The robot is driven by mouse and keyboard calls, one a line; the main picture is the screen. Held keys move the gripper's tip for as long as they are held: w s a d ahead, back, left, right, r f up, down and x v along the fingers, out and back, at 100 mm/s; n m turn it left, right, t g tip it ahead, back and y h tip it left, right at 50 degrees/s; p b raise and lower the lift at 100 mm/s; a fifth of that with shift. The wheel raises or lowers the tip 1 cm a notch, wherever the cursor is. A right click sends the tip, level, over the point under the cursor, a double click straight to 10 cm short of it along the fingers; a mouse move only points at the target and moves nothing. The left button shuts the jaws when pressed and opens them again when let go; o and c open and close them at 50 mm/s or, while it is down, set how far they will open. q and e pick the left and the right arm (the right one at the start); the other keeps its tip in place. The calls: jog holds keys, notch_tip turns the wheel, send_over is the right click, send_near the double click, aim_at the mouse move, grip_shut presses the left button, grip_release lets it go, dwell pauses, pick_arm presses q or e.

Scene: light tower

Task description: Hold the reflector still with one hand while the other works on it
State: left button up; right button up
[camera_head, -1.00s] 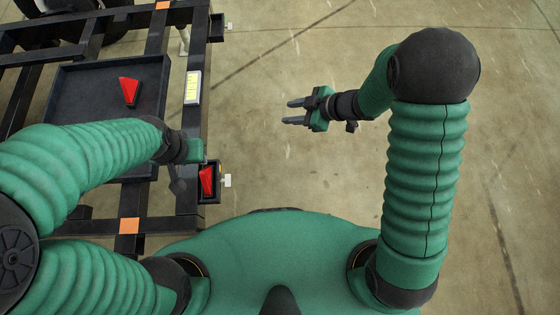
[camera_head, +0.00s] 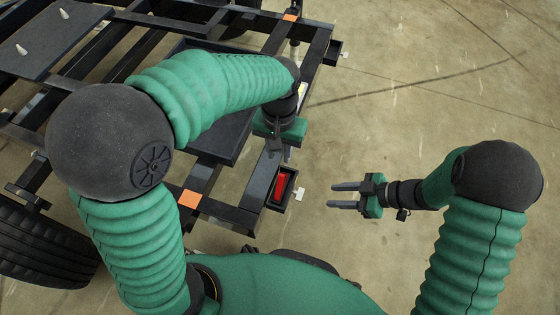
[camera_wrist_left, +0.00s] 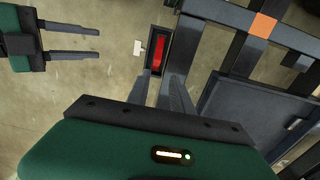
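A red reflector (camera_head: 282,187) sits in a small black housing (camera_head: 270,203) at the near right corner of the dark frame. It also shows in the left wrist view (camera_wrist_left: 160,52), beyond the fingertips. My left gripper (camera_head: 281,158) points down just behind the housing. In the left wrist view its fingers (camera_wrist_left: 158,82) are apart, with nothing seen between them, and do not visibly touch the reflector. My right gripper (camera_head: 344,197) is open and empty to the right of the housing, its fingers pointing left. It also shows in the left wrist view (camera_wrist_left: 72,41).
The dark metal frame (camera_head: 215,209) has crossbeams and orange patches (camera_head: 189,199). A dark tray (camera_head: 217,140) is partly hidden by my left arm. A small white tag (camera_head: 300,194) sticks out beside the housing. A tyre (camera_head: 38,243) is at left. The floor at right is clear.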

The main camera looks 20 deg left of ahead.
pick_arm(q)
jog(key=f, duration=1)
jog(key=d+f, duration=0.1)
jog(key=f, duration=0.5)
jog(key=shift+a, duration=0.1)
grip_shut()
dwell(0.3)
